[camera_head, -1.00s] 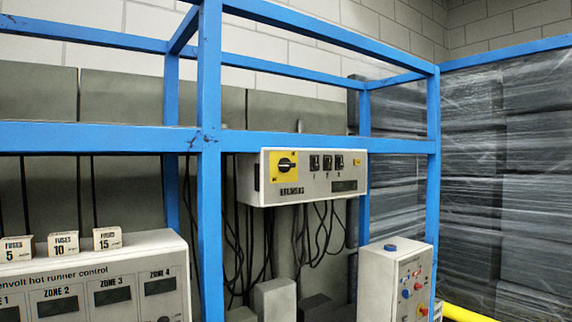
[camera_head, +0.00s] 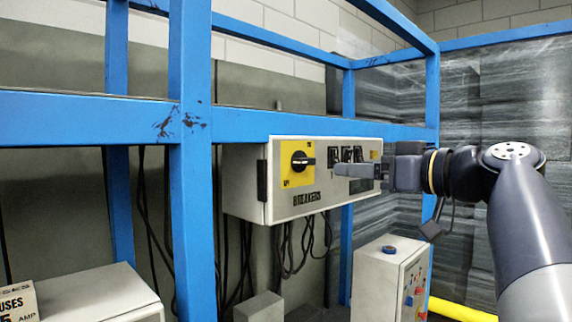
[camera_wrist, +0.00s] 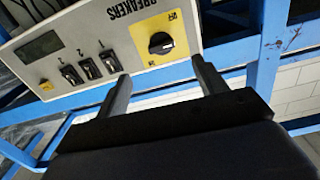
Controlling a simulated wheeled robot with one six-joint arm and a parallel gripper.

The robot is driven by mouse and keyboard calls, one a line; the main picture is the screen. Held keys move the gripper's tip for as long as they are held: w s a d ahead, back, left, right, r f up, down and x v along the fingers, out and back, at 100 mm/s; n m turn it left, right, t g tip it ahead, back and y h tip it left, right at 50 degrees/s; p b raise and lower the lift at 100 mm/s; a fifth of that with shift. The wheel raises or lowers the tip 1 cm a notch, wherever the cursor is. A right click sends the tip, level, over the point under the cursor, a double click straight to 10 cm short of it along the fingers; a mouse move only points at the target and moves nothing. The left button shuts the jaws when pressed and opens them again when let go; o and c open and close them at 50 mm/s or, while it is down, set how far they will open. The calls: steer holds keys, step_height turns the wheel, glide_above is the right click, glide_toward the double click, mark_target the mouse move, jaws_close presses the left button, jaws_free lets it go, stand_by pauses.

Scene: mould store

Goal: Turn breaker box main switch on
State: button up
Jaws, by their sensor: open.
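The breaker box (camera_head: 243,180) is a light grey case labelled BREAKERS, mounted on the blue frame. Its main switch (camera_head: 303,160) is a black rotary knob on a yellow plate, its handle lying roughly level. The wrist view shows the box upside down, with the main switch (camera_wrist: 161,43) beyond and between the two fingers of my gripper (camera_wrist: 161,70). The fingers are apart and empty. Small marks by the knob are hard to read.
Several black breaker switches (camera_wrist: 87,67), a dark display (camera_wrist: 38,47) and a small yellow button (camera_wrist: 46,86) share the panel. A blue upright (camera_head: 190,230) stands left of the box.

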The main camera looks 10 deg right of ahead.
mark_target(309, 160)
steer(key=p+x, duration=0.1)
steer(key=x, duration=0.2)
steer(key=r+p+x, duration=0.1)
steer(key=x, duration=0.2)
steer(key=p+x, duration=0.1)
steer(key=x, duration=0.2)
steer(key=shift+w+a+r, duration=0.1)
steer(key=shift+w+r, duration=0.05)
steer(key=shift+w+a, duration=0.4)
steer(key=shift+w, duration=0.2)
steer(key=c, duration=1)
